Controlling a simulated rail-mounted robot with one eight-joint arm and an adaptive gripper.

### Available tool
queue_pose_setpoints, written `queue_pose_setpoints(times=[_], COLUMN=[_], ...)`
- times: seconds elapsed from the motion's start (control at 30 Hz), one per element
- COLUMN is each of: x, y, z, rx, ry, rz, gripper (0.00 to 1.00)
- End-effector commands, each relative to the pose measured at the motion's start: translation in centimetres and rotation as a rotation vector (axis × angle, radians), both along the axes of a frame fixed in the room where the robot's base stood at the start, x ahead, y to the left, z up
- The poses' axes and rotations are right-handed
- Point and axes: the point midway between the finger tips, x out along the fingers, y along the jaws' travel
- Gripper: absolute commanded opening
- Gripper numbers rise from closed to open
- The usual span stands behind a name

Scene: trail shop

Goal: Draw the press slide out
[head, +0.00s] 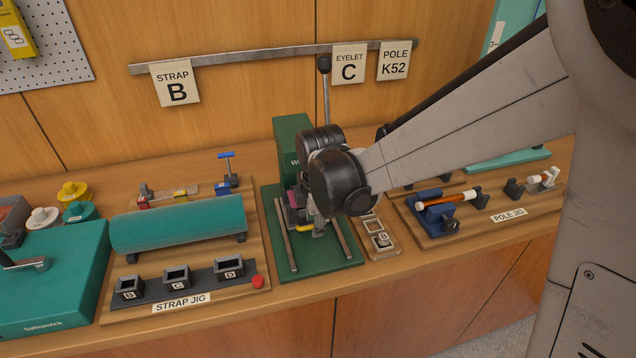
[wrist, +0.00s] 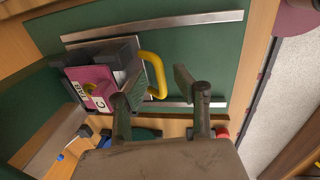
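The green press (head: 292,135) stands mid-bench on a green base with two metal rails (head: 345,240). The press slide (wrist: 130,52), a grey block on a plate, sits between the rails. In the wrist view it carries a pink piece (wrist: 90,82) tagged C and a yellow loop handle (wrist: 153,55). The handle (head: 305,228) also shows in the head view, low beside my gripper (head: 318,226). In the wrist view my gripper (wrist: 158,83) is open, its fingers apart, with the handle's near end close to the gap. Whether a finger touches the handle is unclear.
The strap jig (head: 182,303) lies left of the press. An eyelet tray (head: 381,240) and the pole jig (head: 508,214) lie to the right. The press lever (head: 324,85) stands upright behind my wrist. The front part of the press base is clear between the rails.

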Motion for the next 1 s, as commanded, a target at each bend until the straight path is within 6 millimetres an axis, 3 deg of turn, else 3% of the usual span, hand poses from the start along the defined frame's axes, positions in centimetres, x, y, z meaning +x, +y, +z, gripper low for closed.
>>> queue_pose_setpoints(times=[0.27, 0.47, 0.83, 1.0], x=[0.0, 0.0, -0.1, -1.7], y=[0.0, 0.0, 0.0, -0.5], z=[-0.1, -0.1, 0.0, -0.1], rx=[0.0, 0.0, 0.0, 0.0], ry=[0.0, 0.0, 0.0, 0.0], rz=[0.0, 0.0, 0.0, 0.0], gripper=[0.27, 0.0, 0.0, 0.0])
